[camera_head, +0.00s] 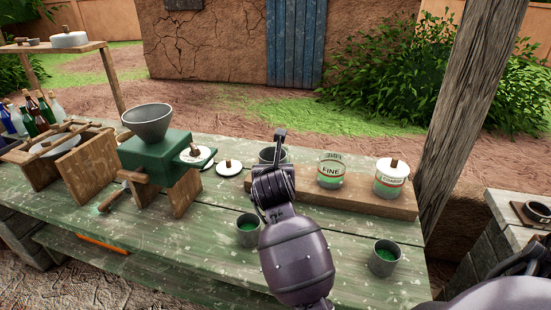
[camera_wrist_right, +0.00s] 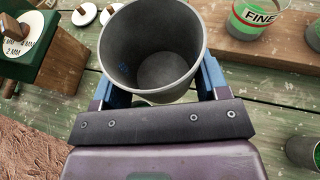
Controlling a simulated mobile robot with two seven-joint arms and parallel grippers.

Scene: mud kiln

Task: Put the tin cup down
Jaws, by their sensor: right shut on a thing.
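The tin cup (camera_head: 272,156) is plain grey metal, open at the top and empty inside as far as the right wrist view shows (camera_wrist_right: 155,62). My right gripper (camera_head: 277,160) is shut on it, with a blue-sided finger on each side of its wall. The cup is roughly upright near the left end of a wooden board (camera_head: 347,199). Its base is hidden, so I cannot tell whether it touches anything below. The green worktable (camera_head: 180,252) lies under this area. My left gripper is in neither view.
Two cups with green contents stand on the table, one left of my arm (camera_head: 248,231), one right (camera_head: 384,258). A FINE tin (camera_head: 330,171) and a lidded tin (camera_head: 390,180) stand on the board. A green grinder (camera_head: 153,152) and white discs (camera_head: 229,168) are left.

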